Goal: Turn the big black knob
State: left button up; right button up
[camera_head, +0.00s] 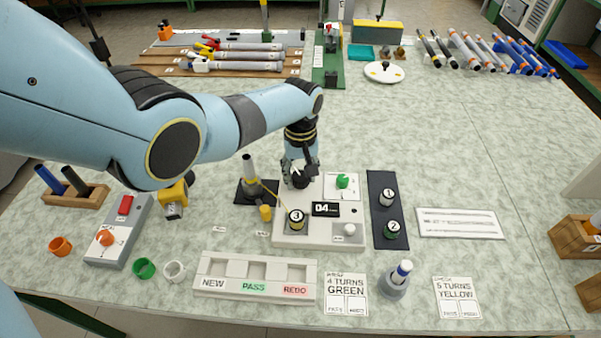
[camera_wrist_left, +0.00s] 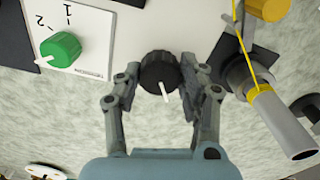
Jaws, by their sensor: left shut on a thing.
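The big black knob (camera_wrist_left: 159,72) with a white pointer sits on the pale machine plate (camera_head: 290,243). My left gripper (camera_wrist_left: 158,88) is shut on the knob, its fingers on either side of it in the left wrist view. In the head view my left gripper (camera_head: 300,175) reaches down to the back left part of the plate and mostly hides the knob. The white pointer points toward the gripper's palm in the left wrist view. My right gripper is not in view.
A green knob (camera_head: 343,181) with a numbered dial is to the right of the black knob. A grey cylinder with a yellow cord (camera_head: 250,169) stands close on the left. A display (camera_head: 325,209) and spool 3 (camera_head: 296,220) are in front.

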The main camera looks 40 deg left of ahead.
aim_at(300, 176)
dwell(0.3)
pick_arm(q)
jog(key=o, duration=1.2)
jog(key=shift+c, duration=0.2)
jog(key=shift+r, duration=0.1)
notch_tip(300, 176, up, 12)
